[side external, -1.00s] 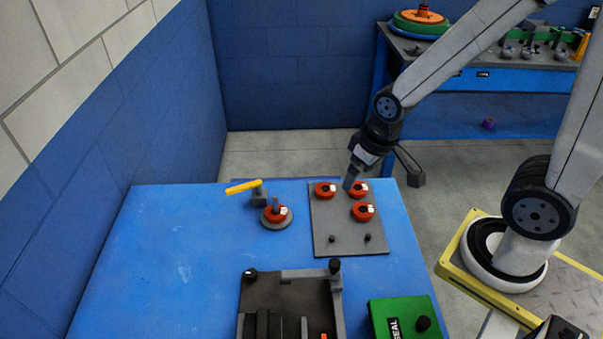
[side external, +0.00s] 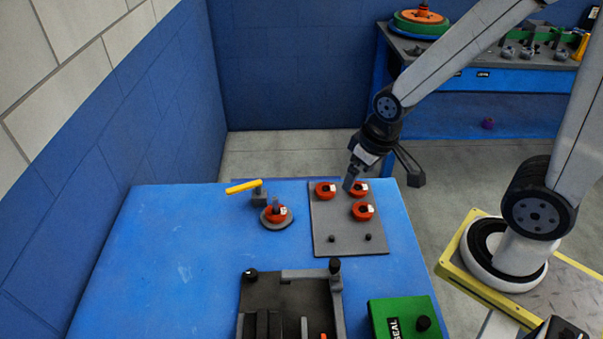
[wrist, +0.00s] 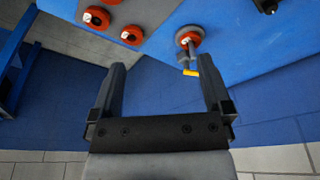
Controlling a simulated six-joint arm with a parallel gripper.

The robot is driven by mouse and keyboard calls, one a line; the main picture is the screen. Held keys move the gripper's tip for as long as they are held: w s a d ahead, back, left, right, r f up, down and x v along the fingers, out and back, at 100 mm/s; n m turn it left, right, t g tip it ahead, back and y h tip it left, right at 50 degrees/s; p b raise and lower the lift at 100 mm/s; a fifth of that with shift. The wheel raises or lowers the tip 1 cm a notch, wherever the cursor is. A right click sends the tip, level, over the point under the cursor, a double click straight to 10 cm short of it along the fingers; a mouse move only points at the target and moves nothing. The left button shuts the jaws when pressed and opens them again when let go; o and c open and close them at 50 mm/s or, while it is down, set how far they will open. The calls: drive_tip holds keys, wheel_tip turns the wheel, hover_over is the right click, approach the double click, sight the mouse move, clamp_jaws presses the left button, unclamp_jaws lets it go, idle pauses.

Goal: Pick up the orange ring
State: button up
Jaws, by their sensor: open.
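Several orange rings show. In the side view, three sit on pegs of a grey board: left back (side external: 325,190), right back (side external: 359,188) and right front (side external: 362,211). Another orange ring (side external: 276,213) sits on a round grey base left of the board. My gripper (side external: 348,184) is at the board's back edge, overlapping the right back ring in the picture. In the wrist view my gripper (wrist: 163,75) is open with nothing between its fingers. There, board rings (wrist: 131,34) lie beyond the left finger, and the ring on the round base (wrist: 189,36) lies ahead, toward the right finger.
A yellow-handled clamp (side external: 245,187) stands just behind the round base. The grey board (side external: 333,243) has two bare pegs at its front. A dark fixture (side external: 290,288) and a green box (side external: 398,314) stand nearer the front. The blue table's left side is clear.

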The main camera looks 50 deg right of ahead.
drive_tip(key=shift+w, duration=0.1)
drive_tip(key=shift+w+d+f+n+g, duration=0.45)
drive_tip(key=shift+w+d+f+n, duration=1.4)
drive_tip(key=shift+n, duration=1.9)
drive_tip(key=shift+w+d+f+n+g, duration=0.4)
drive_tip(key=shift+w+d+f+n, duration=0.55)
drive_tip(key=shift+w+f+n, duration=1.85)
drive_tip(key=shift+w+d+f+n+g, duration=0.45)
drive_tip(key=shift+w+d+f+n, duration=1)
drive_tip(key=shift+w+n, duration=2.25)
drive_tip(key=shift+s+n, duration=1.05)
drive_tip(key=shift+f, duration=0.15)
drive_tip(key=shift+f, duration=1.15)
drive_tip(key=shift+f, duration=0.15)
